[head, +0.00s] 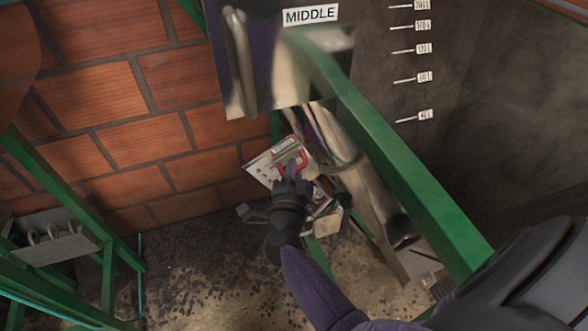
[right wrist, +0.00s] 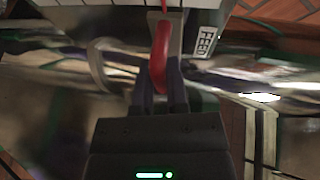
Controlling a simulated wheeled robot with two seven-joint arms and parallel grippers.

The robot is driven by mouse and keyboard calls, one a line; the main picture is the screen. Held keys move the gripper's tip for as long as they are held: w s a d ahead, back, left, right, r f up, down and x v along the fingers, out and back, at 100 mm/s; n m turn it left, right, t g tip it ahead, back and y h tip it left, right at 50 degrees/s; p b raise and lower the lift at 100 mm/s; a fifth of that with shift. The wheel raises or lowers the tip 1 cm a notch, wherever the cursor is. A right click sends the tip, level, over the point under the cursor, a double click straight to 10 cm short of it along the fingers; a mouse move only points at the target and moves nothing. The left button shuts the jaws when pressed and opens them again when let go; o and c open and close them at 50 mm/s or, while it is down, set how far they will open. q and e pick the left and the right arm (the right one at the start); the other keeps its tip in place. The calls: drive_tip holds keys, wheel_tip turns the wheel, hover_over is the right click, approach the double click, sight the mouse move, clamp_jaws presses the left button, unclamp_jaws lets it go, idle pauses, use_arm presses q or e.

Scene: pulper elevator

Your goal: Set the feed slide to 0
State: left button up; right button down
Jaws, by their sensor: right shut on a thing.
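The feed slide's red handle (head: 303,164) shows beside a pale plate (head: 262,168) with small dark marks, low in the middle of the head view. In the right wrist view the red handle (right wrist: 161,48) stands upright between my fingers, next to a label reading FEED (right wrist: 207,46). My right gripper (head: 291,169) is shut on this handle, and its fingers also show in the right wrist view (right wrist: 158,97). The scale marks are too small to read, so I cannot tell the slide's setting. My left gripper is not in view.
A metal box labelled MIDDLE (head: 310,15) hangs above the plate. A green beam (head: 400,165) slants down on the right, close to my right arm. A brick wall (head: 110,150) stands behind. A green frame (head: 60,180) with a grey hook panel (head: 55,238) is at left.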

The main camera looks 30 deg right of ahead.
drive_tip(key=d+f+b, duration=0.1)
drive_tip(key=f, duration=0.1)
drive_tip(key=d+f+b, duration=0.1)
drive_tip(key=f+b, duration=0.2)
drive_tip(key=f, duration=0.1)
drive_tip(key=shift+s+d+f, duration=0.35)
drive_tip(key=shift+d, duration=0.05)
drive_tip(key=f, duration=0.1)
drive_tip(key=d+b, duration=0.1)
drive_tip(key=f+b, duration=0.1)
drive_tip(key=shift+s+d+f, duration=0.25)
drive_tip(key=shift+d+f, duration=0.1)
drive_tip(key=c, duration=0.6)
unclamp_jaws()
drive_tip(key=shift+c, duration=0.2)
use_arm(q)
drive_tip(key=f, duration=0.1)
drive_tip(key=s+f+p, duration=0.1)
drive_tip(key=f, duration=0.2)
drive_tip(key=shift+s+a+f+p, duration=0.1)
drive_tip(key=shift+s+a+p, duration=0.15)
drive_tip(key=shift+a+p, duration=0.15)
use_arm(e)
drive_tip(key=v, duration=1)
